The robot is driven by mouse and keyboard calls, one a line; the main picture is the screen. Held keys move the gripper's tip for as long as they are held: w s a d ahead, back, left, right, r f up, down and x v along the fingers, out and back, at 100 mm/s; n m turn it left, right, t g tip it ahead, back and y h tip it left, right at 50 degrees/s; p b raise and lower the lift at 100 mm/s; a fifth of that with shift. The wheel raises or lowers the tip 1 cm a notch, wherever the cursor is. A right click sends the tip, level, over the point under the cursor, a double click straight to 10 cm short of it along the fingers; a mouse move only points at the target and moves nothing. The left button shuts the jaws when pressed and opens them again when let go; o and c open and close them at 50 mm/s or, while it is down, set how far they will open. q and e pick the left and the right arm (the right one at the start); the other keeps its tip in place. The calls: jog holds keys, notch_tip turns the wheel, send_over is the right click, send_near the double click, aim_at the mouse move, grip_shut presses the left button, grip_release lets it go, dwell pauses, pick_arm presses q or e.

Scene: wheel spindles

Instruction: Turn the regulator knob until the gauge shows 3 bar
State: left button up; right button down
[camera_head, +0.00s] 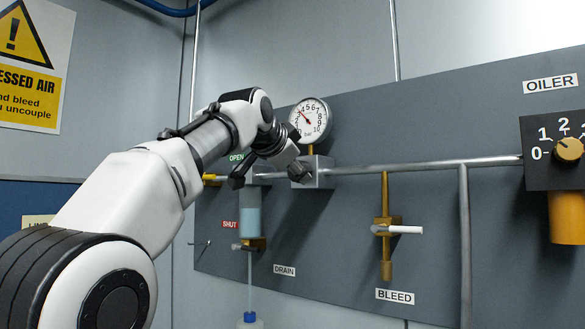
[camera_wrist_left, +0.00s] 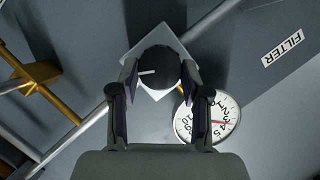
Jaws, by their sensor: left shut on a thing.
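The pressure gauge (camera_head: 311,119) is a white round dial above the pale grey regulator block (camera_head: 320,173). Its red needle points up and left, around 3 to 4; I cannot read it exactly. The gauge also shows in the left wrist view (camera_wrist_left: 207,118), rotated and partly behind a finger. The black regulator knob (camera_wrist_left: 158,68), with a white mark pointing left, sits on the block. My left gripper (camera_wrist_left: 158,76) is shut on the knob, one finger on each side. In the head view my left gripper (camera_head: 278,168) is at the block, partly hiding the knob. My right gripper is not in view.
A pipe (camera_head: 420,166) runs right from the regulator along the grey panel. A brass bleed valve (camera_head: 385,226) with a white handle hangs below it. The oiler (camera_head: 555,150) with its yellow knob is at the far right. A filter bowl (camera_head: 250,215) hangs below my gripper.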

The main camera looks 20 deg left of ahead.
pick_arm(q)
jog(key=shift+s+r, duration=0.1)
jog(key=shift+r, duration=0.3)
